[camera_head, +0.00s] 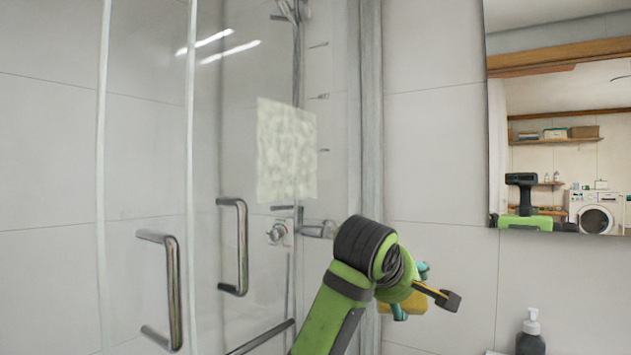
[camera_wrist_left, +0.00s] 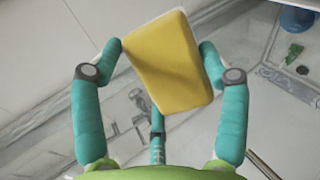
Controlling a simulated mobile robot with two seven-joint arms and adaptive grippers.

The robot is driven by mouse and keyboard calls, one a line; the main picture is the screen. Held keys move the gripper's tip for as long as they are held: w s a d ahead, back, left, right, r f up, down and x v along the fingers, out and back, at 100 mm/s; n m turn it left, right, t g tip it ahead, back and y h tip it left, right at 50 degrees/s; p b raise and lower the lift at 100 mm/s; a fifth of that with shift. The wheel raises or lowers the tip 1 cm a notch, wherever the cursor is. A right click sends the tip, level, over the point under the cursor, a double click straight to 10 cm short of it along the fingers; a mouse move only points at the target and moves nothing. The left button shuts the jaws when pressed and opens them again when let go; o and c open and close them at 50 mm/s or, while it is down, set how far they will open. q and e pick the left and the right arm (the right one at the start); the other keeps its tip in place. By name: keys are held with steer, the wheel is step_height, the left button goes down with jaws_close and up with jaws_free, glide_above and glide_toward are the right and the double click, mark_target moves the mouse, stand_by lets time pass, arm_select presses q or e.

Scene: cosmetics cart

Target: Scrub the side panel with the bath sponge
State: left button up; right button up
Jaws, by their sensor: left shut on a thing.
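The yellow bath sponge (camera_head: 408,304) is mostly hidden behind my left wrist in the head view. In the left wrist view the sponge (camera_wrist_left: 168,62) sits tilted between the teal fingers. My left gripper (camera_head: 411,291) is shut on it; the gripper also shows in the left wrist view (camera_wrist_left: 160,50). The side panel is clear shower glass with a pale, cloudy patch (camera_head: 285,150) on it. The gripper and sponge are below and to the right of this patch, apart from it. My right gripper is not in view.
Shower doors with metal handles (camera_head: 240,247) stand at the left. A metal-framed edge (camera_head: 370,120) separates the shower from the tiled wall. A mirror (camera_head: 560,150) hangs at the right. A dark pump bottle (camera_head: 530,335) stands at the lower right.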

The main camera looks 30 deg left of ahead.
arm_select(q)
steer(key=s+a+r+n+y+p, duration=0.2)
steer(key=a+r+n+y+p, duration=0.1)
steer(key=r+y, duration=0.3)
steer(key=s+a+r+n+y+p, duration=0.1)
steer(key=a+r+n+y+p, duration=0.25)
steer(key=r, duration=0.45)
steer(key=s+a+r+n+g+y+p, duration=0.2)
steer(key=s+a+r+y, duration=0.1)
steer(key=a, duration=0.2)
steer(key=s+a+r+n+g+y+p, duration=0.2)
steer(key=s+a+r+n+g+y, duration=0.1)
steer(key=a, duration=0.3)
steer(key=shift+a+r+y+p, duration=0.2)
steer(key=shift+y+p, duration=0.2)
steer(key=shift+y, duration=0.05)
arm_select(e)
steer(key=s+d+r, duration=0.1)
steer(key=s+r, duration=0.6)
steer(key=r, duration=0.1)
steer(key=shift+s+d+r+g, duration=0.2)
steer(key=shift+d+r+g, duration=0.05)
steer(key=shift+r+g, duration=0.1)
arm_select(q)
steer(key=shift+b+x, duration=0.3)
steer(key=shift+x, duration=0.55)
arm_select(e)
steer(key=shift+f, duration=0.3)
arm_select(q)
steer(key=shift+s, duration=0.1)
